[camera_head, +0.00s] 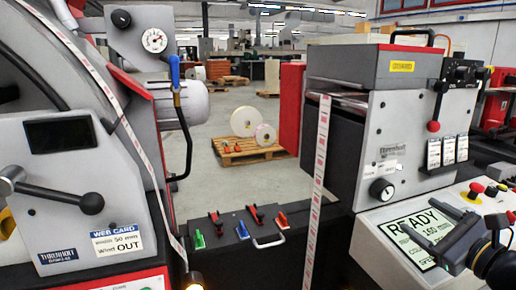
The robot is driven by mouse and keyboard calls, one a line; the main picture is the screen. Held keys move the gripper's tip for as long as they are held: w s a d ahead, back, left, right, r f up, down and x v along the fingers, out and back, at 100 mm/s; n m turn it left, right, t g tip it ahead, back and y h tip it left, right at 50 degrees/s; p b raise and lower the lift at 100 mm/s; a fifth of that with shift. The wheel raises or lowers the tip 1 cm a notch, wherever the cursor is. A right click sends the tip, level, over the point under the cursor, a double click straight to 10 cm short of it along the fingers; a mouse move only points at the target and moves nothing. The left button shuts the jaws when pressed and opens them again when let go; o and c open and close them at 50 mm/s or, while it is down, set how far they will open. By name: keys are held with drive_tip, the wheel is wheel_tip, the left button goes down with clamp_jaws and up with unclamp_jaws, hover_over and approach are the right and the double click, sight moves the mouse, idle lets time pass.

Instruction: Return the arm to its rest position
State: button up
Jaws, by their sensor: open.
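My gripper (436,246) is at the lower right, in front of the control panel's screen (400,243), which reads READY and 160. Its dark fingers are apart, with nothing seen between them. My arm's wrist (497,264) comes in from the right edge. I cannot tell whether a finger touches the panel.
The rewinder's grey right housing (425,115) stands behind the panel, with a red-knobbed lever (433,126). A label web (317,190) hangs at the middle. The left machine body (75,200) has a black handle (91,203). A pallet with rolls (245,152) lies on open floor behind.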

sight(387, 194)
drive_tip(key=shift+a, duration=0.1)
drive_tip(key=x, duration=1)
drive_tip(key=shift+w+r, duration=0.15)
drive_tip(key=shift+w, duration=0.1)
drive_tip(key=m+p, duration=0.4)
drive_tip(key=p, duration=0.1)
drive_tip(key=shift+s, duration=0.15)
drive_tip(key=m+p, duration=0.4)
drive_tip(key=p, duration=0.1)
drive_tip(key=shift+s+a, duration=0.1)
drive_tip(key=v, duration=0.9)
drive_tip(key=shift+s+f+b, duration=0.1)
drive_tip(key=shift+f+b, duration=0.1)
drive_tip(key=shift+b, duration=0.1)
drive_tip(key=shift+s+d, duration=0.3)
drive_tip(key=shift+s, duration=0.35)
drive_tip(key=shift+a, duration=0.15)
